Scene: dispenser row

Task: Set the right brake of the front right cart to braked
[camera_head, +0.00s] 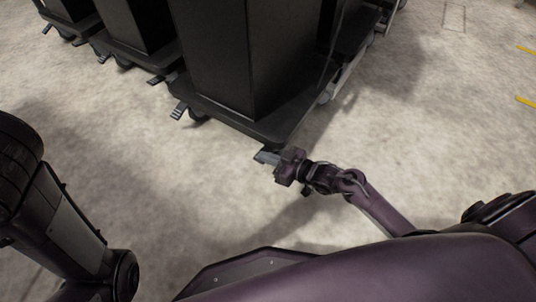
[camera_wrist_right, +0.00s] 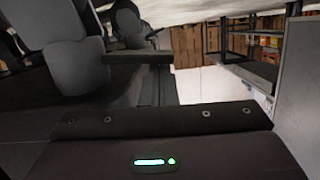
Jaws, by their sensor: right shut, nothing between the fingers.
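The front right cart (camera_head: 250,60) is a tall black cabinet on a dark wheeled base in the head view. Its right brake pedal (camera_head: 264,157) is a small grey piece at the near right corner of the base. My right gripper (camera_head: 277,162) is shut and empty, right at this pedal and partly covering it. I cannot tell whether they touch, nor the pedal's exact tilt. The left brake pedal (camera_head: 179,110) sticks out at the base's left corner. The right wrist view shows grey rounded parts (camera_wrist_right: 75,65) close by. My left gripper is out of view.
More black carts (camera_head: 135,25) stand in a row to the left, with similar pedals. The concrete floor (camera_head: 420,110) is clear to the right and in front. Shelving (camera_wrist_right: 255,50) shows in the right wrist view.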

